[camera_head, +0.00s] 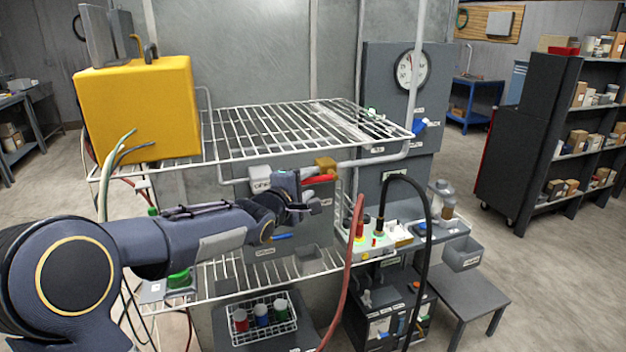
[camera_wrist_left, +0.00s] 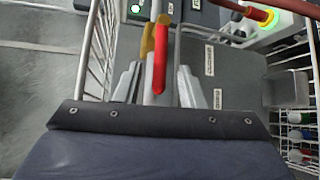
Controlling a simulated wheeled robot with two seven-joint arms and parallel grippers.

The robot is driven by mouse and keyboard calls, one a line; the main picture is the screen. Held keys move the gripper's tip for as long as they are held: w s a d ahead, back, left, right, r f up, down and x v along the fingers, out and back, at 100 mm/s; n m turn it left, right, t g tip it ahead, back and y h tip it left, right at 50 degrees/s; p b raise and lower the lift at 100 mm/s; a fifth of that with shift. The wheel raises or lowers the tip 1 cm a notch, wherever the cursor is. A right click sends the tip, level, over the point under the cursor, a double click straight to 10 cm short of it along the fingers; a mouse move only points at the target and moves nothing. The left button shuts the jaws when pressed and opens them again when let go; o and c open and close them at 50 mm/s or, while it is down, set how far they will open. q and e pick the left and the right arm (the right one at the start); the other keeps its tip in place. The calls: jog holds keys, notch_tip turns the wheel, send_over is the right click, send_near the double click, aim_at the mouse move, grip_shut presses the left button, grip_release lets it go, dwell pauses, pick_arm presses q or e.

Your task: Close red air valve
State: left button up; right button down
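The red valve handle (camera_head: 319,179) sits just under a brass valve body (camera_head: 325,163) on a grey pipe below the upper wire shelf. In the left wrist view, the red handle (camera_wrist_left: 159,74) runs lengthwise beside the pipe, with the brass body (camera_wrist_left: 161,44) at its side. My left gripper (camera_head: 307,190) is at the handle. Its two fingers (camera_wrist_left: 160,88) stand apart, one on each side of the handle, with gaps visible; I see no clear contact. In the head view the gripper partly hides the handle. My right gripper is in neither view.
The upper wire shelf (camera_head: 265,131) lies above my left arm and carries a yellow box (camera_head: 140,108). A lower wire shelf (camera_head: 225,277) is beneath. A red hose (camera_head: 352,265) and a black hose (camera_head: 424,262) hang to the right, near a control panel (camera_head: 392,237).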

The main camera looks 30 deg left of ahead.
aim_at(311, 182)
pick_arm(q)
jog(key=shift+w+a+f+p, duration=0.1)
jog(key=shift+w+f+p, duration=0.1)
jog(key=shift+w, duration=0.85)
jog(key=shift+w+f+p, duration=0.1)
jog(key=shift+w+p, duration=0.05)
jog(key=shift+w, duration=0.85)
grip_shut()
